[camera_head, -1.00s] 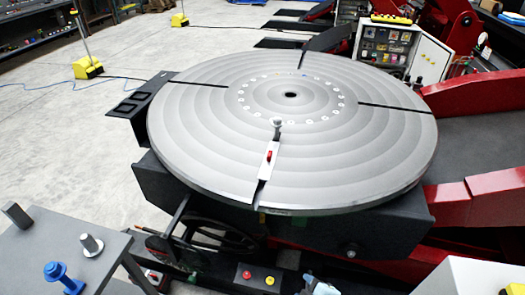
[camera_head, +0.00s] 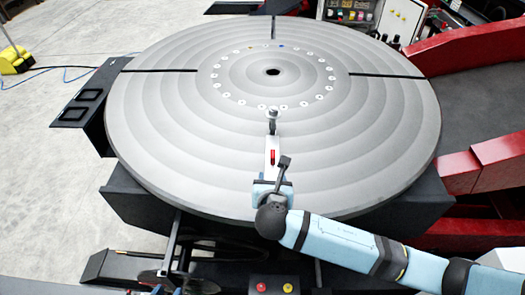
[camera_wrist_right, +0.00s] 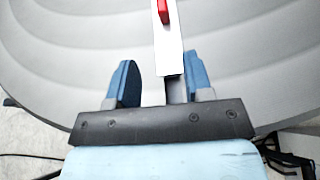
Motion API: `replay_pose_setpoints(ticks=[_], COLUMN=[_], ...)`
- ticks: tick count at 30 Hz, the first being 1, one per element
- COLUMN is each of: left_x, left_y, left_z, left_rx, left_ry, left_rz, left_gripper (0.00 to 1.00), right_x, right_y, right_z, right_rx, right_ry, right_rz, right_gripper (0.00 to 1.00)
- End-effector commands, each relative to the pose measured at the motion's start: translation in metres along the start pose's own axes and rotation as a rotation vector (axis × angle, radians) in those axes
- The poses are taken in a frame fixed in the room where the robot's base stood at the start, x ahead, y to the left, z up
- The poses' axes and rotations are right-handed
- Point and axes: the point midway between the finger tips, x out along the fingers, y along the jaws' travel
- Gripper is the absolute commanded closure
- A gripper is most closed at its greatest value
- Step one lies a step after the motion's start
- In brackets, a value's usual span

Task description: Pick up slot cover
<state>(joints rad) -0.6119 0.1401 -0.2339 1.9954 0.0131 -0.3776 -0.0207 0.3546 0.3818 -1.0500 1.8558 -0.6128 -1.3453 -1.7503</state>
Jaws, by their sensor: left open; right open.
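The slot cover (camera_head: 272,150) is a pale narrow strip with a red grip, lying along the near radial slot of the round grey table (camera_head: 180,140). It also shows in the right wrist view (camera_wrist_right: 168,48), reaching down from the top. My right gripper (camera_head: 272,183) is at the near end of the cover, partly hidden by its own wrist. In the right wrist view its blue fingers (camera_wrist_right: 162,82) are open, one on each side of the strip, with gaps visible. My left gripper (camera_head: 160,289) seems to show only as a small bluish tip at the bottom edge, mostly cut off.
A bolt-like post (camera_head: 272,118) stands at the inner end of the cover. Other dark slots (camera_head: 385,75) cross the table. A control box with red and yellow buttons (camera_head: 273,286) sits below the near rim. Red machine beams (camera_head: 470,50) stand at right.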

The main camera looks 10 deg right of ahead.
Motion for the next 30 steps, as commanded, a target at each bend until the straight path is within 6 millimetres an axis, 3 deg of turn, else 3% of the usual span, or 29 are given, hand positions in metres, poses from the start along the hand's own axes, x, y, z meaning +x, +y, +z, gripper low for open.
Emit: replay_pose_setpoints(ticks=[5,15,23,30], left_x=[0.0,-0.002,-0.002,-0.004], left_y=[-0.001,0.004,0.002,0.001], left_z=[0.0,0.003,0.001,-0.003], left_rx=[0.001,-0.004,-0.002,-0.002], left_ry=[0.0,-0.008,-0.006,-0.005], left_rz=[-0.001,0.004,0.002,0.001], left_gripper=[0.57,0.57,0.57,0.57], right_x=[0.009,0.071,0.092,0.127], right_y=[-0.001,-0.002,-0.003,-0.006], right_z=[0.006,0.007,0.007,0.007], right_rx=[-0.056,-0.054,-0.052,-0.052], right_ry=[-0.025,-0.023,-0.022,-0.022], right_rz=[-0.017,-0.017,-0.016,-0.016], right_gripper=[0.53,0.53,0.53,0.53])
